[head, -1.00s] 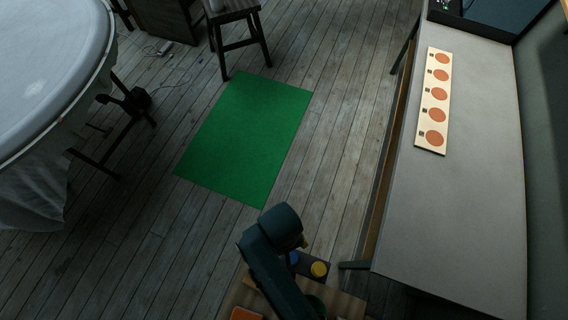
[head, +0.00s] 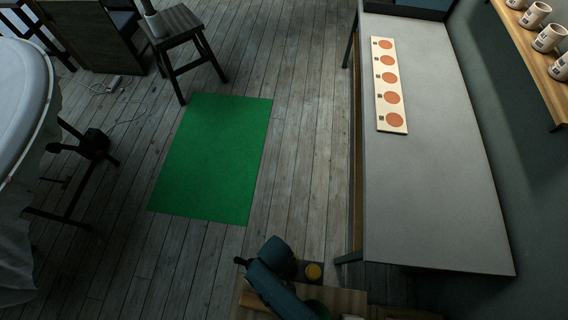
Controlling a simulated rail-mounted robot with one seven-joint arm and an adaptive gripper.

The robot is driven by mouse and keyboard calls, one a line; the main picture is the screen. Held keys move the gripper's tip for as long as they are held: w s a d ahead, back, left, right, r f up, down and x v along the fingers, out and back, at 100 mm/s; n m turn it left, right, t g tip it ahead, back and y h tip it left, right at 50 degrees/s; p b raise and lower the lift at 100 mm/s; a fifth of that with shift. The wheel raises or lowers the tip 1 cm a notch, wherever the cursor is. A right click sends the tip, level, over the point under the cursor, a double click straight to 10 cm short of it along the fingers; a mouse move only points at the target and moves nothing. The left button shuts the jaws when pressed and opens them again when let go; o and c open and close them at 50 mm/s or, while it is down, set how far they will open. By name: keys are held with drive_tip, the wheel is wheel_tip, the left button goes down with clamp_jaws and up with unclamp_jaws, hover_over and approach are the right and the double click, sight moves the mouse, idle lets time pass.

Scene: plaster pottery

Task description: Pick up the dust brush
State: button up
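I see no dust brush that I can make out in the head view. My dark arm shows at the bottom centre, folded over a wooden surface (head: 345,300). The end of my arm is hidden or too small to tell, so I cannot see my gripper's fingers.
A long grey table (head: 430,190) on the right bears a board with orange discs (head: 389,85). A shelf with mugs (head: 545,40) is at the upper right. A green mat (head: 213,160) lies on the open floor.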

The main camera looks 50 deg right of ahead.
drive_tip(key=shift+f, duration=0.1)
drive_tip(key=c, duration=1.4)
drive_tip(key=shift+o, duration=0.2)
wheel_tip(320, 180, up, 10)
drive_tip(key=shift+r+p, duration=0.1)
drive_tip(key=shift+p, duration=0.55)
drive_tip(key=o, duration=0.5)
drive_tip(key=c, duration=0.5)
